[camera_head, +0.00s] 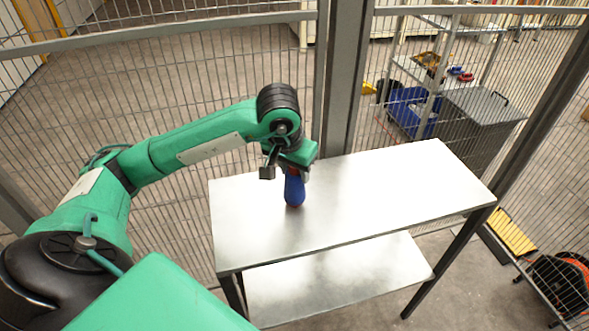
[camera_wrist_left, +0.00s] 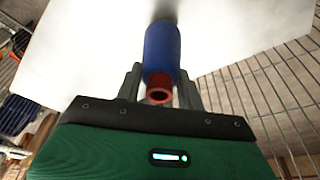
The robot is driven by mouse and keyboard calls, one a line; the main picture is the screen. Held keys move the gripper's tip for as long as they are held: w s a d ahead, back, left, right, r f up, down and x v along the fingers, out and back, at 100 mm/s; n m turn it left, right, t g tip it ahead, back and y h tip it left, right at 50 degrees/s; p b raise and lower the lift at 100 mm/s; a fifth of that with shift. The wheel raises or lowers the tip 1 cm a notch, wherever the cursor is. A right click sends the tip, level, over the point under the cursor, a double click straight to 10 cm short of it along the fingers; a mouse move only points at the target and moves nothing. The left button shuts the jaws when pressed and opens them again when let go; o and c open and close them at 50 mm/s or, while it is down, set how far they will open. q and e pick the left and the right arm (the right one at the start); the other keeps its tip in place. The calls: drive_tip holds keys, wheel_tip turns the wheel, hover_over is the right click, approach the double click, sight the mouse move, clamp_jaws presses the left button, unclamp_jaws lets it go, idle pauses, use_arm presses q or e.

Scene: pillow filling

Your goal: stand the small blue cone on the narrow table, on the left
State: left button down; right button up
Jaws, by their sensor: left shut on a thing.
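The small blue cone (camera_head: 294,190) is upright over the left half of the narrow table (camera_head: 390,190), a metal top with a lower shelf. Its lower end is at or just above the tabletop; I cannot tell if it touches. My left gripper (camera_head: 296,172) is above the table and shut on the cone's upper part. In the left wrist view the cone (camera_wrist_left: 162,52) sits between the two fingers of the left gripper (camera_wrist_left: 160,90), with its red ring-shaped end (camera_wrist_left: 159,94) toward the camera. My right gripper is not in view.
The tabletop right of the cone is bare, and so is the lower shelf (camera_head: 340,280). A wire fence with a thick grey post (camera_head: 343,80) stands right behind the table. Beyond it are a grey bin (camera_head: 482,115) and blue crates (camera_head: 408,108).

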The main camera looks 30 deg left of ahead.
use_arm(q)
drive_tip(key=shift+f, duration=0.2)
drive_tip(key=shift+f, duration=0.1)
drive_tip(key=c, duration=0.9)
unclamp_jaws()
drive_tip(key=shift+o, duration=0.2)
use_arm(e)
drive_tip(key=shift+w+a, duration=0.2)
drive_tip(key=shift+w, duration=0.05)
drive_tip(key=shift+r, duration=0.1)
use_arm(q)
drive_tip(key=shift+r, duration=0.35)
drive_tip(key=v, duration=1.1)
drive_tip(key=shift+r+b, duration=0.25)
drive_tip(key=shift+b, duration=0.15)
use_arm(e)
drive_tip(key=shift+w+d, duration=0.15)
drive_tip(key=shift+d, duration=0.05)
